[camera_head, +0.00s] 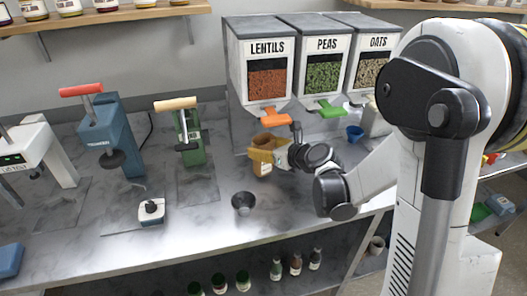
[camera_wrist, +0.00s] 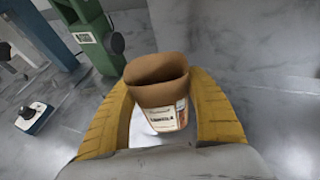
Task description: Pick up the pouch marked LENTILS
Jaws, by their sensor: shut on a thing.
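A brown kraft pouch with an open top and a pale label (camera_wrist: 158,94) stands between the yellow fingers of my gripper (camera_head: 267,148). The label's print is too blurred to read for sure. In the head view the pouch (camera_head: 262,169) is just below the fingers, in front of the LENTILS dispenser (camera_head: 266,75) and its orange chute. My gripper is shut on the pouch, with one finger on each side. I cannot tell whether its base touches the counter.
PEAS (camera_head: 323,78) and OATS (camera_head: 373,75) dispensers stand at right of LENTILS. A dark funnel-like cup (camera_head: 243,203) is in front on the counter. Blue (camera_head: 110,135) and green (camera_head: 188,135) presses stand left. A small scale-like device (camera_head: 151,211) lies nearby. Bottles fill the lower shelf.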

